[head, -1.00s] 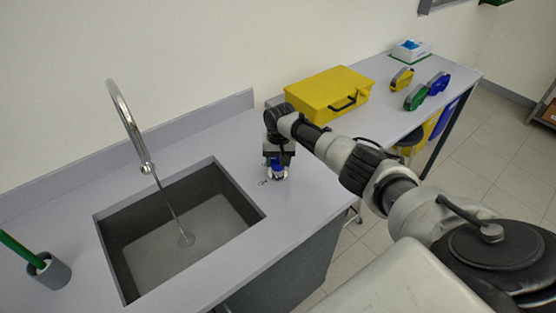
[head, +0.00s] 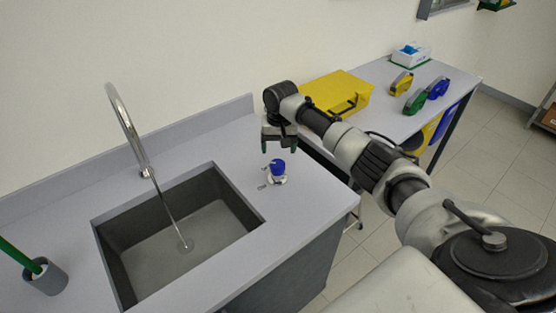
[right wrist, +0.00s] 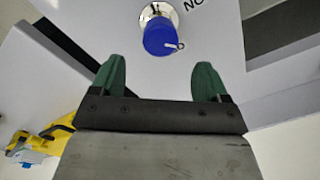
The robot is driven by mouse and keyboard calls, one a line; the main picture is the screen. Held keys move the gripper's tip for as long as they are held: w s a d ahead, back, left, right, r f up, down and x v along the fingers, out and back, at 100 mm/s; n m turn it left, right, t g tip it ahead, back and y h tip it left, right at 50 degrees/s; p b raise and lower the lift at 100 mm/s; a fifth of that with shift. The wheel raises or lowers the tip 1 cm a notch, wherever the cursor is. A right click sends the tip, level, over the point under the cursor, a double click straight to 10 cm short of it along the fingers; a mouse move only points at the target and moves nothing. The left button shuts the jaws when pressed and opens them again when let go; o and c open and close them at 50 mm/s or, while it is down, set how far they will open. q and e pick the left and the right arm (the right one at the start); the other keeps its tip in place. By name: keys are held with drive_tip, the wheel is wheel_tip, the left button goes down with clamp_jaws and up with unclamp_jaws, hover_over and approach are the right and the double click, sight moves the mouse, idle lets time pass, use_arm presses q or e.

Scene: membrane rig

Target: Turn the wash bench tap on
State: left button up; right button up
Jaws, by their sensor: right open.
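The tap's blue knob (head: 278,167) sits on a round metal base on the wash bench (head: 235,140), right of the sink. It also shows in the right wrist view (right wrist: 163,38), with a small pointer on it. The curved metal spout (head: 127,122) stands over the grey sink (head: 210,225), and a thin stream of water (head: 172,212) runs from it to the drain. My right gripper (head: 279,147) is open and empty, above and behind the knob, apart from it. Its green fingertips (right wrist: 161,72) show in the right wrist view. My left gripper is not in view.
A grey cup (head: 46,278) with a green-handled tool stands left of the sink. A yellow case (head: 335,92), a small white and blue box (head: 411,55) and several coloured tape-like items (head: 414,102) are on the side table. The bench around the knob is clear.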

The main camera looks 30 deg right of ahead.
sight(279, 163)
drive_tip(key=shift+r, duration=1.65)
